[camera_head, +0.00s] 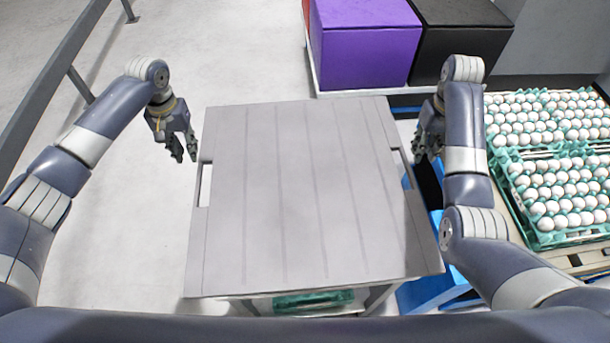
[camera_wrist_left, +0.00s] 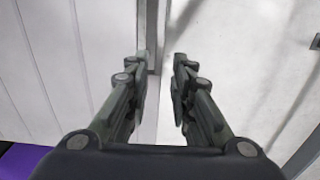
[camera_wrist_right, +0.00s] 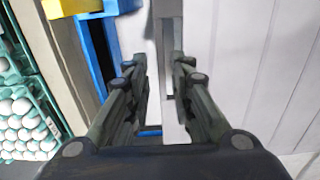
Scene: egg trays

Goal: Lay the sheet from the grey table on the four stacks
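The sheet (camera_head: 305,190) is a flat grey panel with faint ridges and a slot near its left and right edges. It lies flat on the grey table, whose legs (camera_head: 380,298) show below its near edge. My left gripper (camera_head: 178,150) is open and empty just outside the sheet's left edge; its fingers (camera_wrist_left: 160,68) point down at that edge. My right gripper (camera_head: 424,148) is open by the right edge; its fingers (camera_wrist_right: 153,65) point down near the right slot. Stacks of white eggs in teal trays (camera_head: 545,238) stand at the right, partly cut off.
A purple box (camera_head: 365,45) and a black box (camera_head: 455,40) stand behind the table. Blue crates (camera_head: 430,285) lie between the table and the stacks, near my right arm. A teal tray (camera_head: 315,302) shows under the table. A grey rail (camera_head: 50,80) runs along the left; the floor there is clear.

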